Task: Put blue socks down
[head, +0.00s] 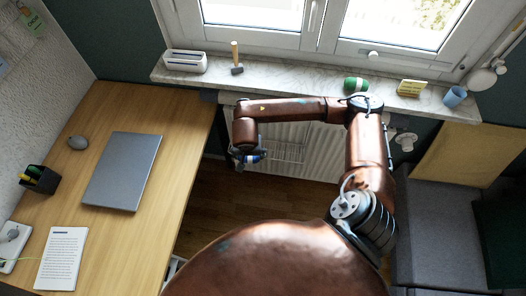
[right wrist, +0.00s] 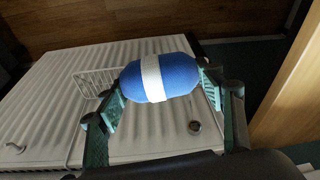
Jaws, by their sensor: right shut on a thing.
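The blue socks (right wrist: 160,78) are a rounded roll with a white band around the middle. My right gripper (right wrist: 163,88) is shut on them, one finger at each end, in the right wrist view. In the head view a small blue part of the socks (head: 253,159) shows at my right gripper (head: 245,157), in front of the white radiator (head: 318,152) under the window. A wire rack (head: 289,151) is on the radiator, just right of the gripper; it also shows behind the socks in the right wrist view (right wrist: 94,84). My left gripper is not in view.
The windowsill (head: 310,83) holds a white toaster-like box (head: 186,61), a hammer (head: 236,60), a green-and-white roll (head: 356,84), a yellow block (head: 411,88) and a blue cup (head: 455,96). A wooden desk (head: 185,125) with a closed laptop (head: 122,171) stands left. A grey sofa (head: 440,225) is right.

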